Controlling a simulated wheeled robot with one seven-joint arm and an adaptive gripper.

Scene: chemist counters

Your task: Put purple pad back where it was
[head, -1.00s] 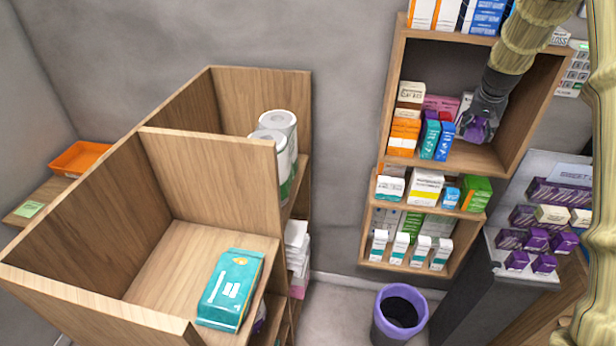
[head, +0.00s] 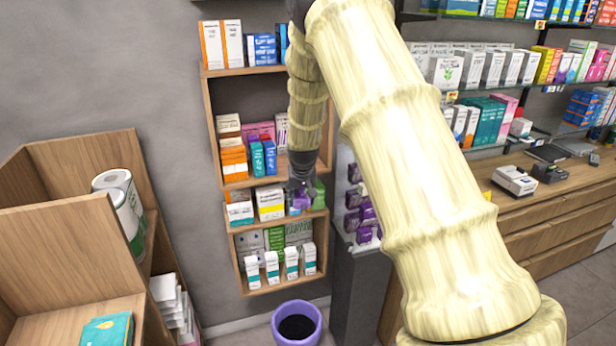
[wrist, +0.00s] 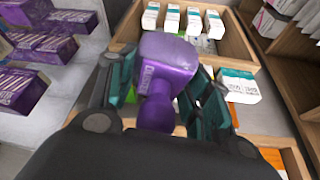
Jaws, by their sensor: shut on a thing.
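The purple pad (wrist: 168,62) is a soft-looking purple pack with a narrower lower end. In the wrist view it sits between the teal fingers of my gripper (wrist: 160,90), which is shut on it. In the head view my gripper (head: 300,190) hangs in front of the wall shelf (head: 212,120), by its middle tier, with the purple pad (head: 299,202) at its tips. The fingers hide part of the pad. I cannot tell whether the pad touches the shelf.
Purple boxes (wrist: 40,50) stand on a grey stand beside my gripper, also in the head view (head: 367,214). A purple bin (head: 297,325) is on the floor.

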